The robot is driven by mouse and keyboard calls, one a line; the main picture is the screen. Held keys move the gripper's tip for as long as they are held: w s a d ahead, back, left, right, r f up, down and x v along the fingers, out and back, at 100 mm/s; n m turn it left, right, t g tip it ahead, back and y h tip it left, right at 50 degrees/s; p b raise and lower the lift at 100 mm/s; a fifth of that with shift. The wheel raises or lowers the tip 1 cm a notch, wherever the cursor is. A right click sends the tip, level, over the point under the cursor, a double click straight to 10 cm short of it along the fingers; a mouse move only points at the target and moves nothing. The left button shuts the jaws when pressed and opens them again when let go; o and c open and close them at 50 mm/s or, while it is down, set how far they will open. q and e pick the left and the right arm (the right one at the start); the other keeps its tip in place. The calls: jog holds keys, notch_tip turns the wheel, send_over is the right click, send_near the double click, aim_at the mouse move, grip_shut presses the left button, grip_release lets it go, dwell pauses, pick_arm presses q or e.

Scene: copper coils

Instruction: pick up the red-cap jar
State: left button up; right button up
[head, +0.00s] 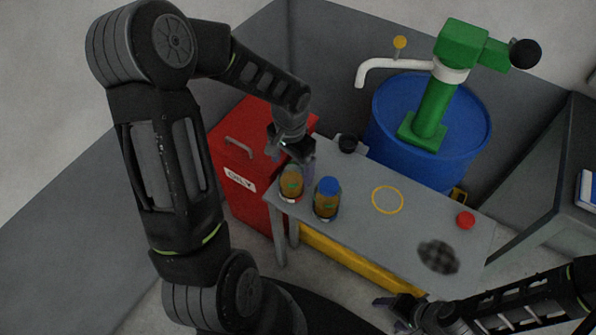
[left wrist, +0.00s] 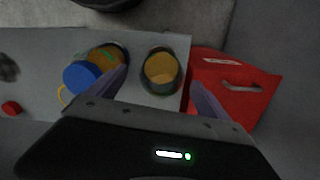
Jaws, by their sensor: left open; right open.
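A jar with amber contents (head: 291,186) stands upright at the left end of the grey table. In the left wrist view this jar (left wrist: 160,70) shows an amber top with no red cap visible on it. A small round red object, perhaps a cap (head: 465,220), lies at the table's right end. A blue-cap jar (head: 327,200) stands just right of the amber jar. My left gripper (head: 293,160) is open above the amber jar, its fingers either side of it in the wrist view; I cannot tell if they touch. My right gripper (head: 388,312) is open and empty in front of the table.
A red cabinet (head: 235,150) stands left of the table (head: 360,229). A blue drum (head: 400,125) with a green pump (head: 432,110) stands behind. A yellow ring (head: 388,200) and a dark patch (head: 438,257) mark the tabletop.

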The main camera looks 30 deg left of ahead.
dwell(0.3)
pick_arm(q)
jog(key=shift+f, duration=1.25)
jog(key=shift+a+f, duration=0.15)
jog(key=shift+f, duration=2.5)
jog(key=c, duration=1.8)
notch_tip(320, 180, up, 10)
jog(key=shift+r, duration=0.1)
